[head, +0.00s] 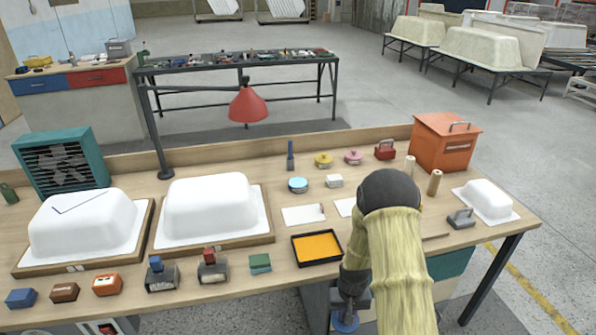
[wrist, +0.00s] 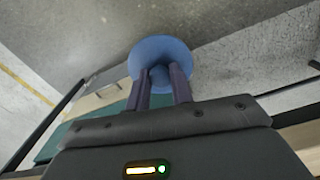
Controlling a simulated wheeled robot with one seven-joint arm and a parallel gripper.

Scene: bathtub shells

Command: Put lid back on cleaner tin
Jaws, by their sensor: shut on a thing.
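My gripper (head: 350,298) is shut on the knob of a blue round lid (head: 345,322). It hangs in front of the workbench's near edge, with floor below. In the wrist view the two fingers (wrist: 163,82) pinch the knob, and the blue disc (wrist: 160,46) spreads beyond the fingertips. A round light-blue tin (head: 298,185) stands on the bench, up and left of my arm; it looks like the cleaner tin. A yellow knobbed lid or pot (head: 323,160) and a pink one (head: 353,157) sit behind it.
A black tray with yellow lining (head: 317,248) lies near the front edge. White cards (head: 303,215), a small white block (head: 334,181) and a dark blue upright tool (head: 290,156) surround the tin. White tub shells (head: 210,207) stand left; an orange box (head: 445,143) stands back right.

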